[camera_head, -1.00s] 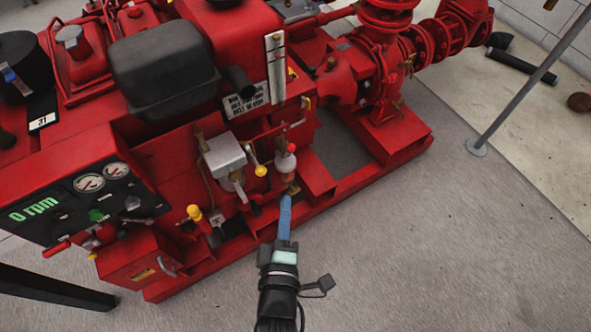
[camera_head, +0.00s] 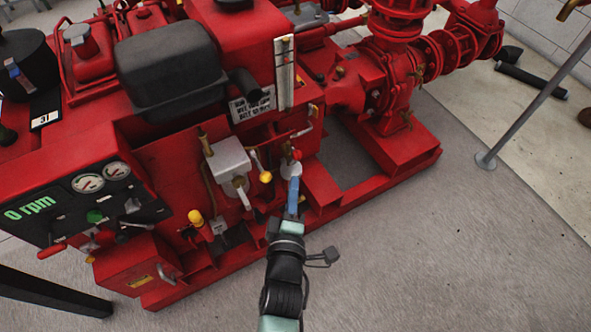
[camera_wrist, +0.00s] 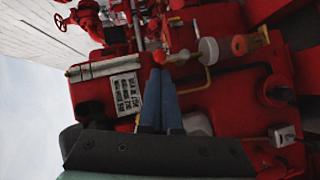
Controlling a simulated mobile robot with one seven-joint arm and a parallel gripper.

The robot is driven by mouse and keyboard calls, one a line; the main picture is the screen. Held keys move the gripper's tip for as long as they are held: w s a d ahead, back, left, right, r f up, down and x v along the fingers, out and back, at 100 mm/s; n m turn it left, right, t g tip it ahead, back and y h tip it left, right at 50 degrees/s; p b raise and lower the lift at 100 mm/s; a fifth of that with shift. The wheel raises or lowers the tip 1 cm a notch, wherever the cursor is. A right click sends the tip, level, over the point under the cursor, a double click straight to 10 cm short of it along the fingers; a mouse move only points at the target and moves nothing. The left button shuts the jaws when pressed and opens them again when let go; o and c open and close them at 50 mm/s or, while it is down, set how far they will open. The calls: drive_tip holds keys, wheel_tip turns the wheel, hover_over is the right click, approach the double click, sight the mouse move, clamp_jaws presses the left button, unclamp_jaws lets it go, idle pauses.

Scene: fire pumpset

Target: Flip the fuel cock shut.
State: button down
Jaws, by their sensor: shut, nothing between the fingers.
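A small valve with a red tip (camera_head: 297,154), which looks like the fuel cock, sits on the red engine's side below the sight gauge. In the wrist view a red knob (camera_wrist: 183,55) lies just beyond my fingertips, beside a whitish bowl (camera_wrist: 208,50) and a brass fitting. My gripper (camera_head: 295,167), with blue fingers, is shut and empty. It also shows in the wrist view (camera_wrist: 160,72). Its tips are close to the red-tipped part; I cannot tell whether they touch. My fingers hide much of the bowl in the head view, so the lever's angle is unclear.
A grey box (camera_head: 229,158) with a lever and a yellow-knobbed lever (camera_head: 265,176) stand close left of my fingers. A gauge panel (camera_head: 95,200) reads 0 rpm. The red base frame (camera_head: 320,190) lies below.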

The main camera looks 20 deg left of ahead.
sight(297, 159)
drive_tip(key=shift+x, duration=2.95)
